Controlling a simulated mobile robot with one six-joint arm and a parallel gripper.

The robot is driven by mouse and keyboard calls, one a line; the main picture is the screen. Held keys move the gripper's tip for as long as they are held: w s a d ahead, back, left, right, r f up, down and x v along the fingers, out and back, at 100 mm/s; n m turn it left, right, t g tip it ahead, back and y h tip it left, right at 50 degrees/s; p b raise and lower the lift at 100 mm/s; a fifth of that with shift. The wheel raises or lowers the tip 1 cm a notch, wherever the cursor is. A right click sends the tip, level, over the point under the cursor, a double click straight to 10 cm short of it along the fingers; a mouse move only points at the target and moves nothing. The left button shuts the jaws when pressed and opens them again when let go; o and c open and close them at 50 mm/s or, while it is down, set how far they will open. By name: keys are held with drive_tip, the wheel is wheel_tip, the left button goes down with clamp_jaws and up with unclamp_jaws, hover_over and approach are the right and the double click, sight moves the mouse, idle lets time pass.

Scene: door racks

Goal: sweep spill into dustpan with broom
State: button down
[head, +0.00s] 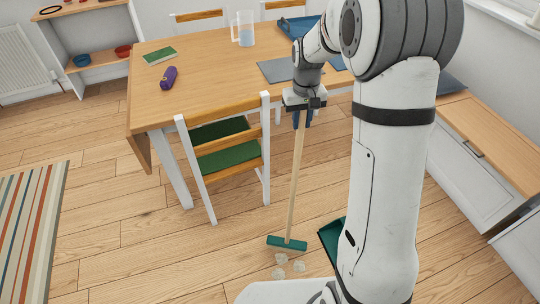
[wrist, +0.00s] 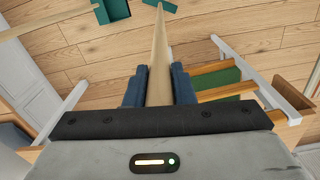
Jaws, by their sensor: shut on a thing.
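My gripper (head: 301,118) is shut on the wooden handle of the broom (head: 296,180), near its upper end. In the wrist view the handle (wrist: 159,62) runs between the two blue fingers (wrist: 158,88). The broom's teal head (head: 287,243) is down at the floor, its handle slightly tilted. The spill (head: 281,259), a few pale lumps, lies on the floor just in front of the broom head. The teal dustpan (head: 330,238) is right of the broom head, mostly hidden behind my arm. It also shows at the top of the wrist view (wrist: 112,11).
A wooden table (head: 205,75) with a jug (head: 244,28) and a purple case (head: 168,77) stands behind. A chair (head: 228,155) with a green seat is left of the broom. White cabinets (head: 475,175) line the right. The floor at left front is clear up to a striped rug (head: 30,225).

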drive_tip(key=s+a+n, duration=0.4)
drive_tip(key=s+n, duration=0.3)
drive_tip(key=n, duration=0.5)
drive_tip(key=s+a+n+p, duration=0.1)
drive_tip(key=s+a+n, duration=0.4)
drive_tip(key=n, duration=0.8)
drive_tip(key=shift+s+a+r, duration=0.15)
drive_tip(key=shift+s+r, duration=0.2)
drive_tip(key=shift+s, duration=0.65)
